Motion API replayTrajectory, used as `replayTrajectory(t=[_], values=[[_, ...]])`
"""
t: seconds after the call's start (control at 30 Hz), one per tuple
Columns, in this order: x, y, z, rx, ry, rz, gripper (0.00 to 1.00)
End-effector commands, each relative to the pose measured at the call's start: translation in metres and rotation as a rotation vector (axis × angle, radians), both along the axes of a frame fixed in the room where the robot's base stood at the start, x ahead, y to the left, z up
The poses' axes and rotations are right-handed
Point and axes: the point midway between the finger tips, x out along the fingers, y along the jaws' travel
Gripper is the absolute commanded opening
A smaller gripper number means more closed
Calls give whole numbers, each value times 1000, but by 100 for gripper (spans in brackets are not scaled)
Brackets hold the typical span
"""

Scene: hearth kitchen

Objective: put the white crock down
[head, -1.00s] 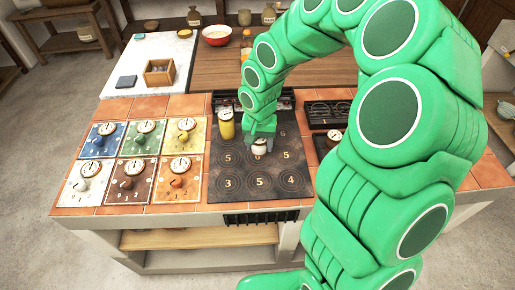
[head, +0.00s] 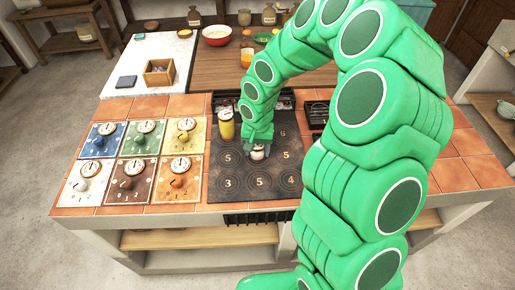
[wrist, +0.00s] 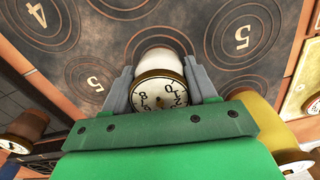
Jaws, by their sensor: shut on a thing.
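The white crock (wrist: 157,62) has a dial face with numbers on its top. My gripper (wrist: 162,90) is shut on it, with one grey finger on each side. In the head view my gripper (head: 258,146) and the white crock (head: 258,154) are over the middle of the dark hob plate (head: 235,197), which has numbered rings. In the wrist view the crock is in front of a ring whose number is hidden. I cannot tell whether its base touches the plate.
A yellow crock (head: 226,124) stands at the plate's back left. Several coloured dial panels (head: 132,180) lie left of the plate. A wooden box (head: 159,71) is on the white slab at the back. The plate's front rings are bare. My arm hides part of the right side.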

Motion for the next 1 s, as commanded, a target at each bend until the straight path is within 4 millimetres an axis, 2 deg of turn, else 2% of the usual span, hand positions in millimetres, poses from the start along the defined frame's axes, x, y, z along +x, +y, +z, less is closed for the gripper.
replayTrajectory(t=[0.2, 0.23, 0.37, 0.77, 1.0], values=[[0, 0, -3, -1, 1, 0, 16], [0, 0, -3, -1, 1, 0, 61], [0, 0, -2, 0, 0, 0, 81], [0, 0, 0, 1, -1, 0, 82], [0, 0, 27, 0, -2, -1, 82]])
